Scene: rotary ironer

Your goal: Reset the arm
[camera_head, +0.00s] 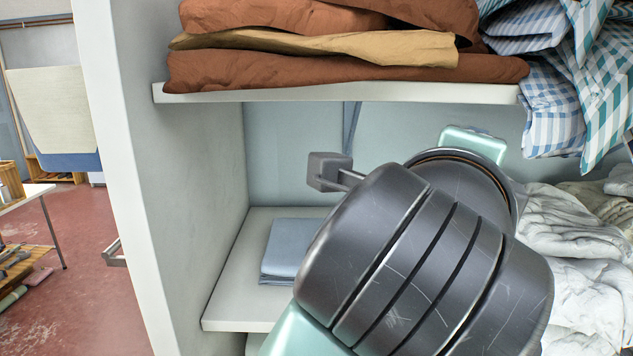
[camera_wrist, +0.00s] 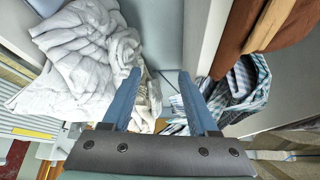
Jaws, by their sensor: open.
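My gripper (camera_wrist: 160,76) shows in the wrist view with its two blue fingers spread apart and nothing between them. Beyond the fingertips are crumpled white linen (camera_wrist: 82,55) on the left and checked cloth (camera_wrist: 238,85) on the right. In the head view my dark wrist joints fill the lower middle, in front of the open shelf unit (camera_head: 180,200), and my fingers cannot be made out there. My arm hides part of the lower shelf.
Rust-brown cloths (camera_head: 340,76) and a tan cloth (camera_head: 320,43) lie on the upper shelf (camera_head: 320,93), above my arm. A folded blue-grey cloth (camera_head: 285,248) lies on the lower shelf (camera_head: 235,310). Checked cloths (camera_head: 550,105) hang at the right, above white linen (camera_head: 560,230). Red floor (camera_head: 90,270) is open at left.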

